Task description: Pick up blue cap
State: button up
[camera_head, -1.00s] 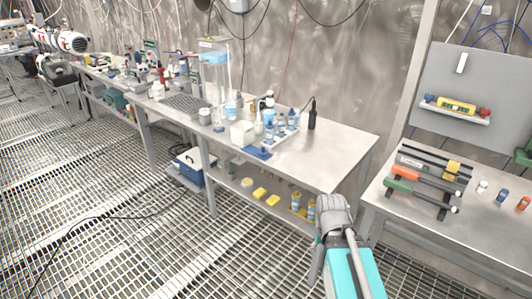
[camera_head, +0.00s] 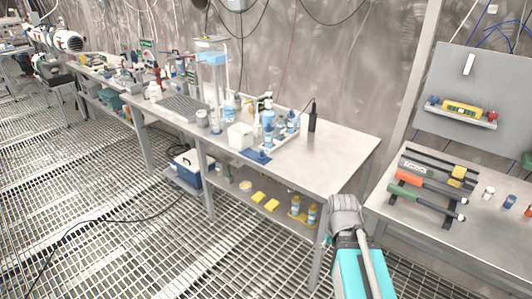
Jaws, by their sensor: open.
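A small blue cap (camera_head: 510,201) stands on the right-hand steel bench, near the right edge of the head view. It sits in a loose row between a small white cap (camera_head: 488,193) and an orange cap (camera_head: 528,211), which the picture edge cuts off. My turquoise and grey arm rises from the bottom of the picture in front of the gap between the two benches, left of the blue cap and well apart from it. The fingers of my gripper do not show, and nothing is seen touching the blue cap.
Tools with orange and green handles (camera_head: 405,191) lie on a rack left of the caps. A panel with a yellow level (camera_head: 462,109) stands behind. The middle bench (camera_head: 340,146) holds bottles and a white box (camera_head: 240,136); its right end is mostly clear. Grated floor lies ahead.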

aim_at(262, 156)
jog(key=i, duration=0.85)
jog(key=u, duration=0.05)
